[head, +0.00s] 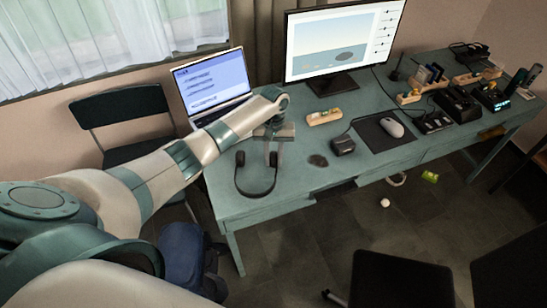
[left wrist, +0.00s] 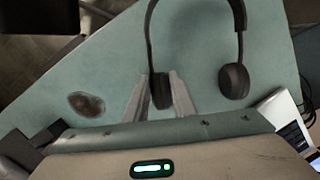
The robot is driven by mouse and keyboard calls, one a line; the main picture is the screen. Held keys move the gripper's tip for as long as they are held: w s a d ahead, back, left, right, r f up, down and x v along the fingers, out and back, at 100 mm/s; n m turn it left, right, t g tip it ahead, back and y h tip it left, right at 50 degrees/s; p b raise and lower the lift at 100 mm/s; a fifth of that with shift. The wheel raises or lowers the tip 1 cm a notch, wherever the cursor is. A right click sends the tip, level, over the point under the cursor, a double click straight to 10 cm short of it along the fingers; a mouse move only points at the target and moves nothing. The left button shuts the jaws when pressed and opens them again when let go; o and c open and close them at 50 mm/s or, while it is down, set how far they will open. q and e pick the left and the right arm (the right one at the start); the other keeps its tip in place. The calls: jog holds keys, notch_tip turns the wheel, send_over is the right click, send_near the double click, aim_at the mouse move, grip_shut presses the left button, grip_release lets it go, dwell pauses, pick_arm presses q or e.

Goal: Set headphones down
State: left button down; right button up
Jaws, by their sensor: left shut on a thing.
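The black headphones (head: 257,194) are over the left front part of the teal desk (head: 222,203), with the band toward the front edge and the two ear cups toward the back. My left gripper (head: 274,150) is shut on the right ear cup in the head view. In the left wrist view the fingers (left wrist: 160,82) stand on both sides of one ear cup of the headphones (left wrist: 161,92). The other ear cup (left wrist: 234,80) hangs free of the fingers. I cannot tell whether the headphones touch the desk. My right gripper is not in view.
A laptop (head: 212,82) stands behind my left arm and a monitor (head: 340,42) at the back. A dark patch (head: 318,160), a black case (head: 342,145) and a mouse (head: 391,127) on a dark mat lie to the right. Bare desk surrounds the headphones.

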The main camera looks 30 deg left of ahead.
pick_arm(q)
jog(key=c, duration=1.5)
grip_release()
jog(key=shift+f, duration=0.1)
jog(key=r, duration=0.4)
jog(key=w+r+b, duration=0.1)
jog(key=r, duration=0.3)
jog(key=r+b, duration=0.1)
jog(key=r, duration=0.3)
jog(key=shift+w+a, duration=0.15)
jog(key=shift+a, duration=0.2)
